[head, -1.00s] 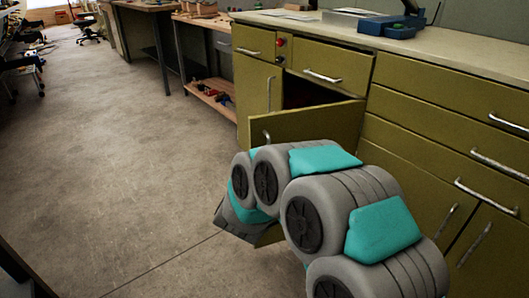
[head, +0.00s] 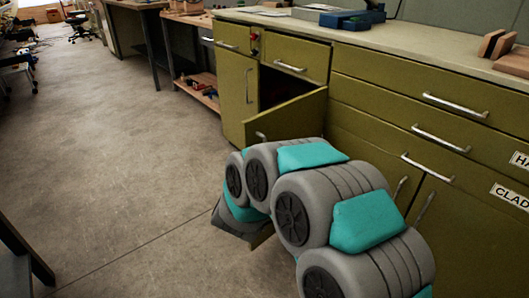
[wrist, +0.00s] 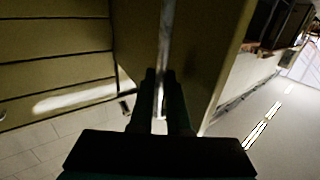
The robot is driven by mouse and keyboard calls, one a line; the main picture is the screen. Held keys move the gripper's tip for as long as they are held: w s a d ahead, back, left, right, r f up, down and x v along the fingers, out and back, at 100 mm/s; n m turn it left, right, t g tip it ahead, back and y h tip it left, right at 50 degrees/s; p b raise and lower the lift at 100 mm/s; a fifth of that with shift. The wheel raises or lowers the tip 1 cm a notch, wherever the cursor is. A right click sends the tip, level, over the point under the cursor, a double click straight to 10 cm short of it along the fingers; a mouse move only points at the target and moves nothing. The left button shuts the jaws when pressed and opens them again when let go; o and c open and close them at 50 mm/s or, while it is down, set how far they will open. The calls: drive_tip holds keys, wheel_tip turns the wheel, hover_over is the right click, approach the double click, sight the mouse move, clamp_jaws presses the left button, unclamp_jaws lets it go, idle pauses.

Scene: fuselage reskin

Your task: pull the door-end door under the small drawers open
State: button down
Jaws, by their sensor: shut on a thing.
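The olive door under the small drawers (head: 300,112) stands partly open in the head view, swung outward from its right side, with a dark gap behind it. Its upright metal handle (wrist: 166,40) runs down the door face in the wrist view. My gripper (wrist: 160,88) is shut on that handle, one dark finger on each side. In the head view my arm hides the gripper and the lower part of the door. One small drawer (head: 296,58) sits shut above the gap, and another (head: 232,38) is shut to its left.
A shut narrow door (head: 236,95) is left of the gap. A blue tool (head: 352,18) and wooden blocks (head: 492,44) lie on the worktop. The floor (head: 110,150) to the left is clear.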

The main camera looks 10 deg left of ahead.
drive_tip(key=shift+d, duration=0.1)
drive_tip(key=c, duration=1.2)
unclamp_jaws()
drive_tip(key=shift+w, duration=0.1)
drive_tip(key=shift+o, duration=0.2)
drive_tip(key=s, duration=0.7)
drive_tip(key=shift+s+a, duration=0.25)
drive_tip(key=shift+s, duration=0.15)
drive_tip(key=shift+w, duration=0.1)
